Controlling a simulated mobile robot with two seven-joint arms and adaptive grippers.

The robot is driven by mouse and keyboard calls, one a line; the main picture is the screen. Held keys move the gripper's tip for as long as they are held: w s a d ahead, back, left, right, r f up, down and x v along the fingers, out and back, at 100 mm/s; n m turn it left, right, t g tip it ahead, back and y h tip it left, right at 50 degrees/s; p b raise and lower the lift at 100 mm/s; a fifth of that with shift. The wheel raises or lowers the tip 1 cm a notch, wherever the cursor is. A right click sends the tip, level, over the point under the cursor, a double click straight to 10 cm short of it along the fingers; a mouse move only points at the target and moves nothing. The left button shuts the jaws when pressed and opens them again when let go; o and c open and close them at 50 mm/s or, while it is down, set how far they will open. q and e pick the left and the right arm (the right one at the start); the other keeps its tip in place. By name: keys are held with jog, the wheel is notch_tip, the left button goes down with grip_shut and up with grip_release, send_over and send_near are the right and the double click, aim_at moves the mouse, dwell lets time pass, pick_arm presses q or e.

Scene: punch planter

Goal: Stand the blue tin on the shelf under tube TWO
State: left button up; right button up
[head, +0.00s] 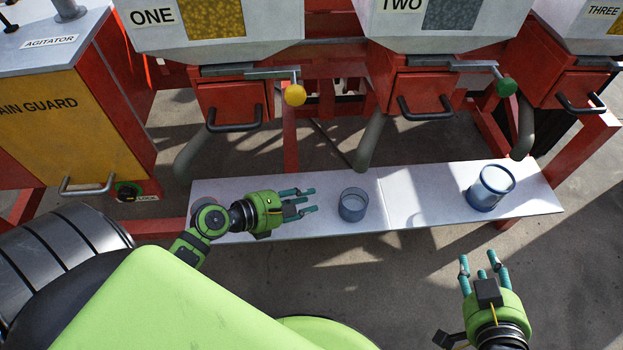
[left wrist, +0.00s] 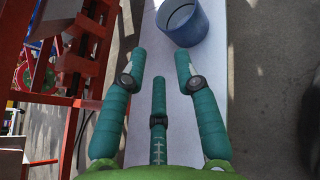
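The blue tin (head: 353,206), open at the top, stands upright on the pale shelf (head: 415,200), a little nearer me than the lower end of tube TWO (head: 370,140). It also shows in the left wrist view (left wrist: 183,24), just beyond the fingertips. My left gripper (head: 308,200) is left of the tin, fingers pointing at it, apart from it. The left wrist view shows its fingers (left wrist: 160,62) spread and empty. My right gripper (head: 482,266) is open and empty in front of the shelf at lower right. The label TWO (head: 402,5) is on the middle hopper.
Tube ONE (head: 192,153) hangs at the left. Red frame and drawers with handles (head: 425,108) are above the shelf. The shelf between the tins is clear.

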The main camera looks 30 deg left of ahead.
pick_arm(q)
jog(key=s+d+r+m+y, duration=0.1)
jog(key=d+r+m, duration=0.3)
jog(key=m, duration=1.1)
jog(key=s+d+r+m+t+y, duration=0.1)
jog(key=d+r+m+y, duration=0.2)
jog(key=m, duration=1.2)
notch_tip(320, 180, up, 3)
jog(key=shift+s+d+f, duration=0.1)
jog(key=shift+s+d, duration=0.05)
jog(key=shift+d, duration=0.5)
